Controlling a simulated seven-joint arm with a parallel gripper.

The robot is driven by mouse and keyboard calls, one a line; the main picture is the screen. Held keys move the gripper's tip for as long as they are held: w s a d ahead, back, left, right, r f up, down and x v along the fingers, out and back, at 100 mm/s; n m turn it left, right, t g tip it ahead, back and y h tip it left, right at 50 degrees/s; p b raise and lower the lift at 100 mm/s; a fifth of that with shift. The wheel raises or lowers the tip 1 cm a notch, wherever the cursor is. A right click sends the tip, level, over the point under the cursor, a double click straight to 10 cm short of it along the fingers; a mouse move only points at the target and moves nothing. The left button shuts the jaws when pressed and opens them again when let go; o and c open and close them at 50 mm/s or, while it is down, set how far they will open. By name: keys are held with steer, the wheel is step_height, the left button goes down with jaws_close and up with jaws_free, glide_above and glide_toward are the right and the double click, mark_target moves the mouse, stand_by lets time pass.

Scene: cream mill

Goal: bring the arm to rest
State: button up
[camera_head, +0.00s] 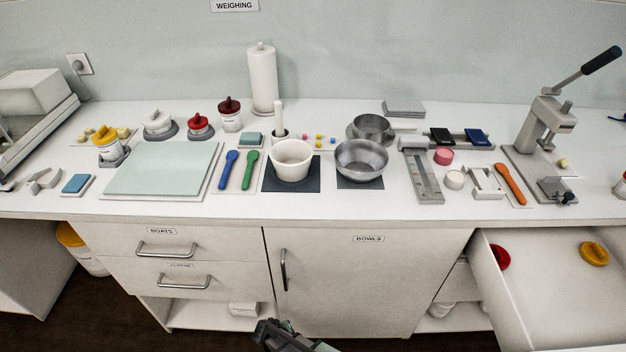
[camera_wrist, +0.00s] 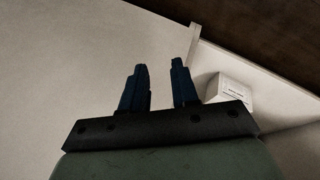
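My gripper (camera_head: 268,331) shows at the bottom edge of the head view, low in front of the cupboard door and below the bench top. In the wrist view my gripper (camera_wrist: 161,75) has its two dark fingers apart with nothing between them. It is open and empty. Beyond the fingers are the pale cupboard front and a white box (camera_wrist: 229,91) on a lower shelf. Most of my arm is out of the head view.
The bench top (camera_head: 330,208) above holds bowls, jars, spatulas and a lever press (camera_head: 545,125). An open drawer (camera_head: 545,290) juts out at the right with a red and a yellow lid inside. Closed drawers (camera_head: 185,248) are at the left.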

steer(key=s+d+r+m+g+h, duration=0.1)
steer(key=s+d+r+g, duration=0.2)
steer(key=d, duration=0.7)
steer(key=s+d+r+m+g, duration=0.15)
steer(key=s+d, duration=0.35)
steer(key=d, duration=0.5)
steer(key=s+d+r+m+g+y, duration=0.1)
steer(key=s+d+r+g+y, duration=0.1)
steer(key=s, duration=0.4)
steer(key=s+d+r+m+g+y, duration=0.1)
steer(key=s+d+r+m+g, duration=0.1)
steer(key=s+d+r+g, duration=0.2)
steer(key=s+d, duration=0.1)
steer(key=s, duration=0.2)
steer(key=shift+d+y, duration=0.4)
